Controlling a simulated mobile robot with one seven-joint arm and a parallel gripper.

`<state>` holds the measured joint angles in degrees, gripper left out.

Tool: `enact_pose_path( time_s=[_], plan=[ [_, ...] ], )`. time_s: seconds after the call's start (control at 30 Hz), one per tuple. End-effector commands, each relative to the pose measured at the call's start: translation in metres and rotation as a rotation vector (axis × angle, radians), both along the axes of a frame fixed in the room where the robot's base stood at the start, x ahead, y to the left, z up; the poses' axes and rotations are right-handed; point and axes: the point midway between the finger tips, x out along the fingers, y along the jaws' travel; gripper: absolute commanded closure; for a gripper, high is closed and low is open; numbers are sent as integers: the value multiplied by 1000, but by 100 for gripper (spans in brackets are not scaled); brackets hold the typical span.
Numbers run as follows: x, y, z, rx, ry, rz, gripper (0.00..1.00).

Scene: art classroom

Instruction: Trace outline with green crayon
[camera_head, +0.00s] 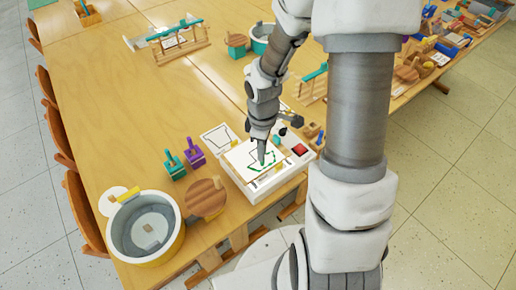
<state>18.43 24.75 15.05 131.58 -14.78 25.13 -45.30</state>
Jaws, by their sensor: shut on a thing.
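A white sheet (241,159) lies on a white board (257,194) near the table's front edge. It carries a drawn outline (249,170), with black line on its upper left and green marks along its lower and right parts. My gripper (262,161) points down over the middle of the sheet, its tip at or just above the paper. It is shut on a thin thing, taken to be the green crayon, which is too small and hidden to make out. I cannot tell whether its tip touches the paper.
A red block (300,149) sits at the board's right end. A second drawn sheet (217,137) lies behind. Teal (175,165) and purple (194,152) stamp-like tools, a round wooden piece (205,198) and a large tub (145,228) stand left. The table's middle left is clear.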

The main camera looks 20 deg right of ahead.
Motion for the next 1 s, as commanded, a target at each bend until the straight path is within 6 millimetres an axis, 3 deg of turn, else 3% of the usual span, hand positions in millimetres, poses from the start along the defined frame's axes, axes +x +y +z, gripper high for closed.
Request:
enact_pose_path(
  time_s=[1.0],
  plan=[
    [0,1,-8,0,0,1,100]
  ],
)
